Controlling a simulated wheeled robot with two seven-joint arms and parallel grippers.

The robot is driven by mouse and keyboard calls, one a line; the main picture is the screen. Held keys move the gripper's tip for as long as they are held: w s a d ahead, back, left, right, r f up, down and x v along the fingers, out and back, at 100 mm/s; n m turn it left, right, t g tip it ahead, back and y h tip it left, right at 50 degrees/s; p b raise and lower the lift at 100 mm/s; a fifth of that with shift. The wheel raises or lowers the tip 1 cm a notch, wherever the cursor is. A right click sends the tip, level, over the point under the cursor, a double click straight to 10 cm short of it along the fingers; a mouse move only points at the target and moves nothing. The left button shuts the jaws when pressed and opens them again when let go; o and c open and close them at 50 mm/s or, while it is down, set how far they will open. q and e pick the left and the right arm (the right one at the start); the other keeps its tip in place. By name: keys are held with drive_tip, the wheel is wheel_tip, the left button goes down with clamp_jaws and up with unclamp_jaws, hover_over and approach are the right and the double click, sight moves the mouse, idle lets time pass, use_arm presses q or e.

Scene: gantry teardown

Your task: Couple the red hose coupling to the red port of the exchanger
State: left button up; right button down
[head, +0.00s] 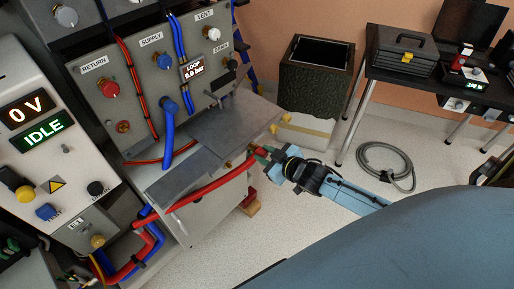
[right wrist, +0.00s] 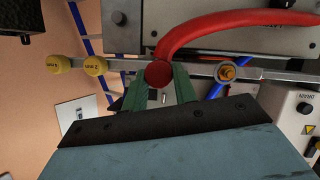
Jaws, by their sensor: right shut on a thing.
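My right gripper (head: 261,155) is shut on the red hose coupling, which shows in the right wrist view (right wrist: 158,74) as a round red end between the green fingertips (right wrist: 158,88). The red hose (head: 205,190) runs from the coupling down left to the lower cabinet. The exchanger panel (head: 140,95) stands left of the gripper, well apart from the coupling. The small red-brown port (head: 123,127) sits low on the panel, below the red RETURN knob (head: 109,90), and looks free. A blue hose (head: 168,135) is on the panel below SUPPLY. My left gripper is out of view.
A grey metal shelf (head: 222,128) juts out between my gripper and the panel. Yellow-ended tools (right wrist: 95,67) lie along its edge in the right wrist view. A control box (head: 40,110) reading IDLE stands left. A coiled grey hose (head: 385,165) lies on the floor right.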

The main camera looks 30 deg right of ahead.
sight(266, 157)
drive_tip(key=shift+s+d, duration=0.1)
drive_tip(key=shift+s, duration=0.25)
drive_tip(key=s+p, duration=0.1)
drive_tip(key=s, duration=0.1)
drive_tip(key=shift+s+d+r+p, duration=0.1)
drive_tip(key=shift+s+d+p, duration=0.2)
drive_tip(key=shift+d+p, duration=0.1)
drive_tip(key=shift+s+d, duration=0.2)
drive_tip(key=shift+s, duration=0.55)
